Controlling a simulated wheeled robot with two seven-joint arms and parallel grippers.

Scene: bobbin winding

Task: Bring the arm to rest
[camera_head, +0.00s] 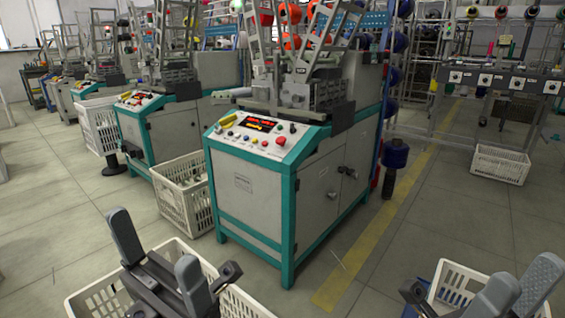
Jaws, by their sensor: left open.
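My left gripper (156,246) is at the lower left in the head view, its two grey fingers apart with nothing between them. It appears over a white crate (88,298) near the bottom edge. My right gripper (528,272) is at the lower right, partly cut off by the frame. Its two grey fingers overlap in this view, so their gap cannot be judged. It appears in front of another white crate (462,276). Both arms are mostly out of the picture. I see no thing held in the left gripper.
A grey and teal winding machine (248,192) with a lit control panel (258,132) stands ahead. White crates (184,192) and more machines (158,128) stand to its left. A yellow floor stripe (338,284) runs along its right side. Open floor (440,205) lies further right.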

